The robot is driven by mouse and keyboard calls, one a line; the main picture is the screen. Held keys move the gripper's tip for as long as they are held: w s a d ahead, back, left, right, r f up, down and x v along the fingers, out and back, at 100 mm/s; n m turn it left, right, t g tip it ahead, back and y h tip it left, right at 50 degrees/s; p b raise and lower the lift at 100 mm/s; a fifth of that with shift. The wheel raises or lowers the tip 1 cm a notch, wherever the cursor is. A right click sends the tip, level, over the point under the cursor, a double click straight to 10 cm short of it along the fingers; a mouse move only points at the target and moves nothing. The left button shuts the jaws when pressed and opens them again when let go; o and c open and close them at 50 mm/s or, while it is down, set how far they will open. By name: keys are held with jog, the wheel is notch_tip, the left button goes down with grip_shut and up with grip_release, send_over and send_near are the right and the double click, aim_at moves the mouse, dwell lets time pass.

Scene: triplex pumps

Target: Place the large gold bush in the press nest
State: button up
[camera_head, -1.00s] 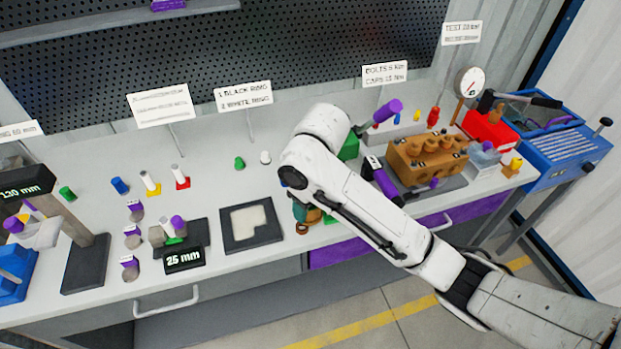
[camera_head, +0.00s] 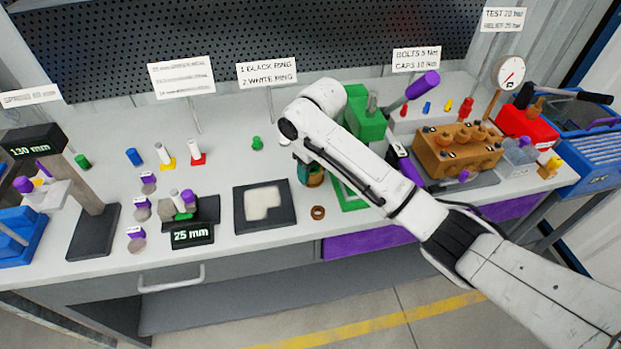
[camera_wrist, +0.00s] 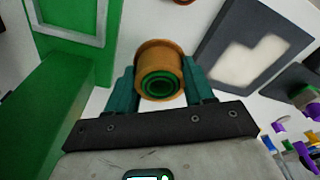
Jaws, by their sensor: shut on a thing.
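My gripper (camera_wrist: 161,88) has its teal fingers shut on a gold bush (camera_wrist: 152,56), a thick ring with a green inside in the wrist view. In the head view my gripper (camera_head: 311,172) shows under the end of my arm, with the bush partly hidden. The green press (camera_head: 365,118) with a purple-handled lever stands just right of it. Its green base (camera_head: 350,196) is partly covered by my arm, and I cannot make out the nest. The press also shows at left in the wrist view (camera_wrist: 50,115).
A smaller brown-gold ring (camera_head: 318,212) lies on the bench in front of my gripper. A dark tray with a pale recess (camera_head: 243,222) lies to the left. A brown pump block (camera_head: 455,155) stands at right, beyond my arm.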

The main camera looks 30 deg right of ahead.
aim_at(311, 178)
jog(key=shift+w+f, duration=0.65)
jog(key=shift+f, duration=0.1)
jog(key=shift+d+f+p, duration=0.1)
jog(key=shift+f+p, duration=0.25)
jog(key=shift+f, duration=1.25)
jog(key=shift+f, duration=0.15)
jog(key=o, duration=1.2)
jog(key=shift+c, duration=0.2)
